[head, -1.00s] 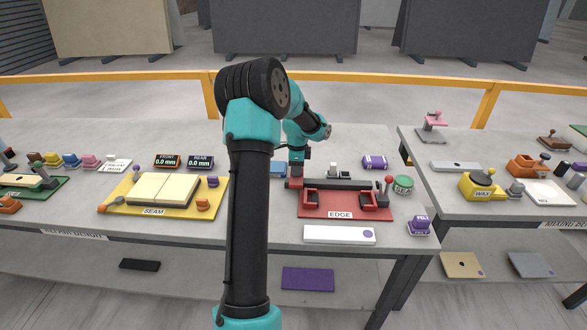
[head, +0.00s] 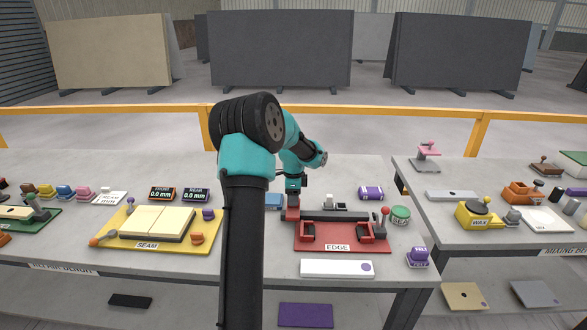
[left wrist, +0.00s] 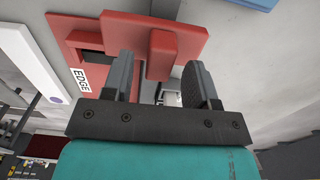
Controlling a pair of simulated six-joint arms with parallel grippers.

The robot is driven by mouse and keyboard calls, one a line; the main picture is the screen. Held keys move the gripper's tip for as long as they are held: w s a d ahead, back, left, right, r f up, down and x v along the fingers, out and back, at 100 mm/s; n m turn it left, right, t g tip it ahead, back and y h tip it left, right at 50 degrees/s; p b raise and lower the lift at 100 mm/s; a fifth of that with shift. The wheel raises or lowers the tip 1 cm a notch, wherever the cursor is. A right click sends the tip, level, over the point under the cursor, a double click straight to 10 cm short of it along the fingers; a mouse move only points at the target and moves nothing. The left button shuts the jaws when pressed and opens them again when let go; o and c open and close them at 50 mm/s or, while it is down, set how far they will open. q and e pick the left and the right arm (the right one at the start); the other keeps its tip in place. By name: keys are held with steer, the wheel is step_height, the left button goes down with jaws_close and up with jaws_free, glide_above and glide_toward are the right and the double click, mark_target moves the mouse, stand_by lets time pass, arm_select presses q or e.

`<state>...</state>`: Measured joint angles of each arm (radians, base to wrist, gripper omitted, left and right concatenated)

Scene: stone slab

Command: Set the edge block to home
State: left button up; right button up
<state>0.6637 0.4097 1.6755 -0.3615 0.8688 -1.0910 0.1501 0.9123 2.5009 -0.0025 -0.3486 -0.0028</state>
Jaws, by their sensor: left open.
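The red edge station (head: 340,248), labelled EDGE, lies on the slab right of my left arm. A dark bar lies along its back, and a red-knobbed lever stands at its right end. A red upright block (head: 292,214) stands at the station's left end; I take it to be the edge block. My left gripper (head: 293,200) is above it, pointing down, partly hidden by its own arm. In the left wrist view, my left gripper (left wrist: 158,80) is open, with the red block (left wrist: 163,55) showing between its fingers; contact cannot be told. My right gripper is not in view.
A white plate (head: 330,268) lies in front of the station. A purple felt block (head: 418,257), green round piece (head: 400,214) and purple roll (head: 371,193) are around its right side. The yellow seam station (head: 120,240) lies left of my arm. A second table stands right.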

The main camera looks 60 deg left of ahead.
arm_select(q)
step_height(320, 180, up, 16)
steer(key=shift+f, duration=0.25)
stand_by(0.5)
